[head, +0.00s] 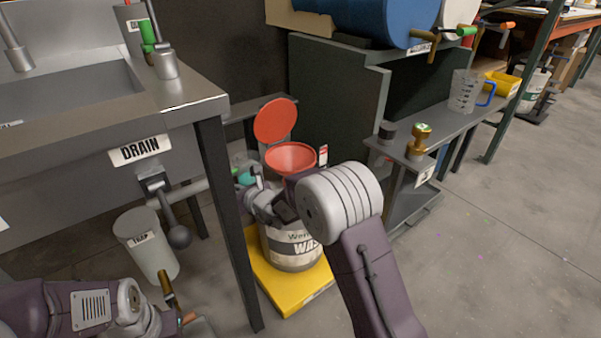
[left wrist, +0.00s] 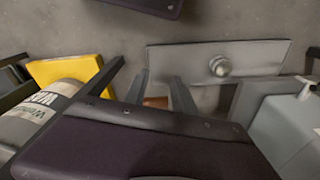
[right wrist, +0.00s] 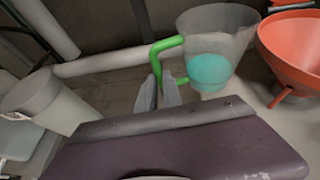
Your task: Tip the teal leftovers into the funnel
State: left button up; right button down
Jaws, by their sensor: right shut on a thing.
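A clear jug (right wrist: 228,35) with a green handle (right wrist: 165,58) holds teal liquid (right wrist: 209,72) in its lower part. My right gripper (right wrist: 160,92) is shut on the green handle, and the jug looks about upright. The red funnel (right wrist: 292,45) is just right of the jug in the right wrist view, apart from it. In the head view the funnel (head: 290,158) sits above the white waste drum (head: 292,248), its red lid (head: 275,120) raised; my right arm partly hides the jug. My left gripper (left wrist: 160,92) is open over the floor at lower left.
The drum stands on a yellow platform (head: 265,283) beside the sink table's leg (head: 228,220). A trap bucket (head: 148,250) is under the drain.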

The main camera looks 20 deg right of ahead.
pick_arm(q)
jog(key=shift+w+d+f+b, duration=0.1)
jog(key=shift+f+b, duration=0.1)
jog(key=shift+f, duration=0.2)
jog(key=shift+w+d+f+b, duration=0.1)
jog(key=shift+f+b, duration=0.05)
jog(key=shift+f, duration=0.25)
pick_arm(e)
jog(key=shift+a+f, duration=0.2)
jog(key=shift+a, duration=0.15)
